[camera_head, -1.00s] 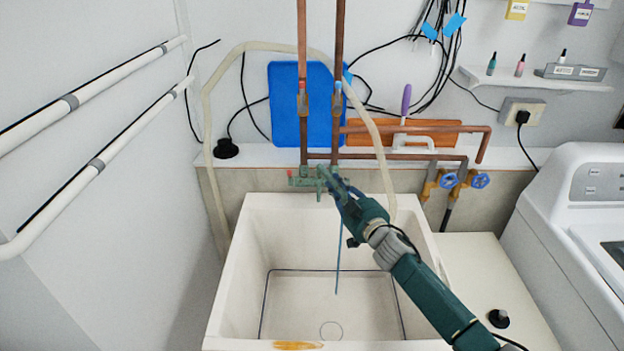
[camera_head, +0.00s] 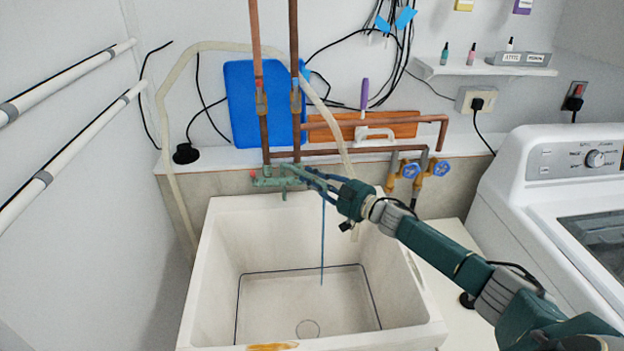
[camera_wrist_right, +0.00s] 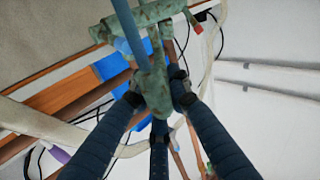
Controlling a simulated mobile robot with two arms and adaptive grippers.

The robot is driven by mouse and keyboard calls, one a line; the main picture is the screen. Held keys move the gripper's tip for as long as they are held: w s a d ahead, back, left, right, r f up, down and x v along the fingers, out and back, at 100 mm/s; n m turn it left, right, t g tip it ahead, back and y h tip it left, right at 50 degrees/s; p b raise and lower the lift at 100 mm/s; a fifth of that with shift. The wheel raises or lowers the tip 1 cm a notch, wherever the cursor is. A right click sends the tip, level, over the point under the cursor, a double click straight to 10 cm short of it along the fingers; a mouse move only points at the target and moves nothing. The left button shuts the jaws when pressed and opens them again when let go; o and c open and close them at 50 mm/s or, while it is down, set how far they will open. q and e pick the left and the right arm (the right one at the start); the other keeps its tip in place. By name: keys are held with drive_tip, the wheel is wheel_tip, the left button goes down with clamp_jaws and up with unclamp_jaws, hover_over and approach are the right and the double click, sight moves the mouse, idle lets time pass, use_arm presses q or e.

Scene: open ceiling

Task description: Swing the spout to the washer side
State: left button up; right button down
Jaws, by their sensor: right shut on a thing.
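The green, corroded tap (camera_head: 272,181) sits at the back rim of the white sink, below two copper pipes. Its spout (camera_wrist_right: 154,88) shows in the right wrist view between the blue fingers of my right gripper (camera_wrist_right: 158,100). In the head view my right gripper (camera_head: 304,176) reaches in from the right and is shut on the spout; its fingers partly hide it. A thin blue line, like a water stream (camera_head: 322,245), hangs from the spout into the sink. The white washer (camera_head: 510,215) stands to the right. My left gripper is out of view.
The sink basin (camera_head: 202,300) is open below. Blue valve handles (camera_head: 441,168) and a copper pipe (camera_head: 380,119) are right of the tap. A pale hose (camera_head: 165,130) arches behind it. A blue board (camera_head: 238,105) leans on the wall.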

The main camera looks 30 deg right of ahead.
drive_tip(key=c, duration=1.7)
unclamp_jaws()
drive_tip(key=shift+w+r, duration=0.1)
drive_tip(key=shift+w, duration=0.1)
drive_tip(key=shift+f, duration=0.2)
drive_tip(key=v, duration=1.2)
drive_tip(key=shift+r, duration=0.1)
